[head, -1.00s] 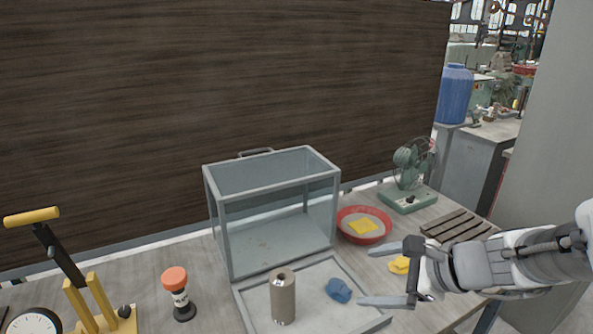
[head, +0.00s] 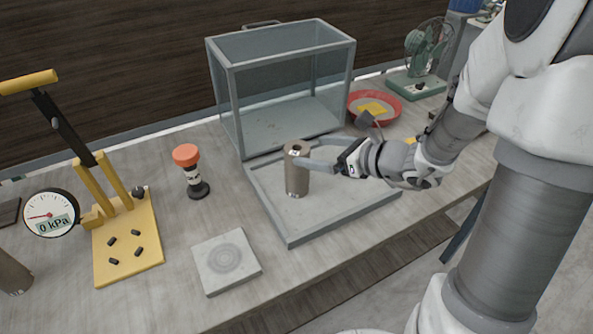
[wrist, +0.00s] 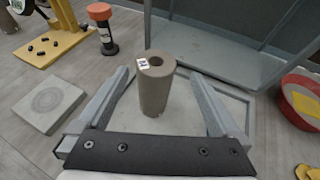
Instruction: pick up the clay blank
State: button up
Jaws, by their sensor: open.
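The clay blank (head: 296,175) is a grey-brown upright cylinder with a hole in its top and a small white label. It stands on the framed tray (head: 290,238) in front of the glass case. My gripper (wrist: 161,80) is open, its two fingers on either side of the blank in the wrist view. A gap shows between the blank (wrist: 155,88) and each finger there. In the head view my gripper reaches in from the right, with a finger crossing near the blank's upper half.
The glass case (head: 228,98) stands behind the tray. A red bowl (head: 397,112) and green fan (head: 415,84) are at the back right. Left are an orange-capped bottle (head: 192,175), a square slab (head: 206,275), a yellow press (head: 140,262) and another cylinder (head: 12,276).

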aim_at(306, 150)
jog(key=x, duration=0.3)
jog(key=shift+w+a+f, duration=0.1)
jog(key=shift+a+f, duration=0.05)
jog(key=shift+s+b+x, duration=0.2)
jog(key=shift+b+x, duration=0.3)
jog(key=shift+x, duration=2.2)
jog(key=shift+a, duration=0.2)
jog(key=shift+c, duration=0.3)
grip_shut()
